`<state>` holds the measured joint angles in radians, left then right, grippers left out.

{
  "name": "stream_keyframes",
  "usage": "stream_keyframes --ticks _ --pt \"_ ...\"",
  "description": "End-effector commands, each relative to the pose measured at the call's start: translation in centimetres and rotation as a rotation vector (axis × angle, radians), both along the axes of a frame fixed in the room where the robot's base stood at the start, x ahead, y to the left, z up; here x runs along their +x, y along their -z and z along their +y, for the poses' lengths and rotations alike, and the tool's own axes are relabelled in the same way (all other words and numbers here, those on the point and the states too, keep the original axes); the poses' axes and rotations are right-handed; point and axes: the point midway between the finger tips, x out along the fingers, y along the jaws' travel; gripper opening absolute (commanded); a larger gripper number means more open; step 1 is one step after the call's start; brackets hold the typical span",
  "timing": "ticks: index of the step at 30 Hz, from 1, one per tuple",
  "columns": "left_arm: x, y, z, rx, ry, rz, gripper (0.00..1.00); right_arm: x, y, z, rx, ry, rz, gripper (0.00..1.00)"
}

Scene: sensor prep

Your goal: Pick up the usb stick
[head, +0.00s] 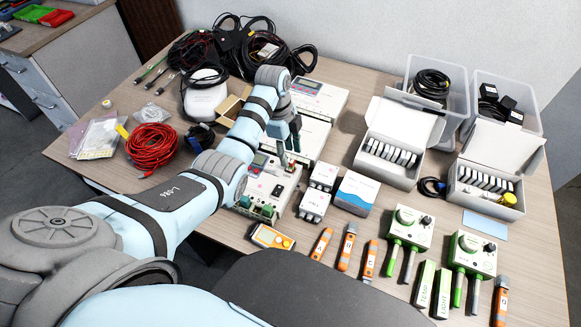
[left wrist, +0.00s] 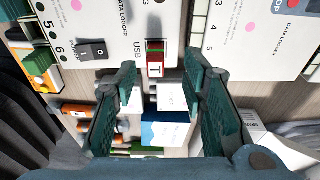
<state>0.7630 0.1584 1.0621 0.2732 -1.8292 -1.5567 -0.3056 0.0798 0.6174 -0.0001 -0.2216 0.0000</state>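The usb stick (left wrist: 155,58) is a small block with red and green stripes and a white label reading T. It sits at the port marked USB on the white data logger (left wrist: 110,20). In the head view the data logger (head: 262,188) lies flat on the table, and a small red and green piece by my fingertips looks like the stick (head: 291,166). My left gripper (head: 287,147) points down above it. In the left wrist view the left gripper (left wrist: 160,80) is open, its fingers apart on either side of the stick. My right gripper is not in view.
Two small white boxes (head: 319,190) and a blue-and-white box (head: 356,193) stand close on the right. An orange meter (head: 271,237) and several orange sticks lie in front. More white devices (head: 318,98) stand behind. Red cable (head: 153,147) lies at left.

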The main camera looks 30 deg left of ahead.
Motion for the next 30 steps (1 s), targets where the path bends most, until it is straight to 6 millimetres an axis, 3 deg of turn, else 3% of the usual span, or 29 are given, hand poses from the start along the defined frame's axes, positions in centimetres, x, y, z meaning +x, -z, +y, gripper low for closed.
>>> stream_keyframes --ticks 3,7,13,20,30 --pt "-0.6 2.5 -0.6 -0.001 0.003 0.004 0.38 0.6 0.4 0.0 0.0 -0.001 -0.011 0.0" --pt "-0.5 4.0 -0.9 0.0 0.003 0.002 0.38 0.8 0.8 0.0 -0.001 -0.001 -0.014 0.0" --pt "-0.4 3.9 -0.9 0.0 0.003 0.001 0.37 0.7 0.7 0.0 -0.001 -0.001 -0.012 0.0" --pt "-0.4 3.9 -0.9 0.0 0.004 0.001 0.0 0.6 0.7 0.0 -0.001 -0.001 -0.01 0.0" --pt "-0.4 3.7 -0.9 0.0 0.004 0.0 0.0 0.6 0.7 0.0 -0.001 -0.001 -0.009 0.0"
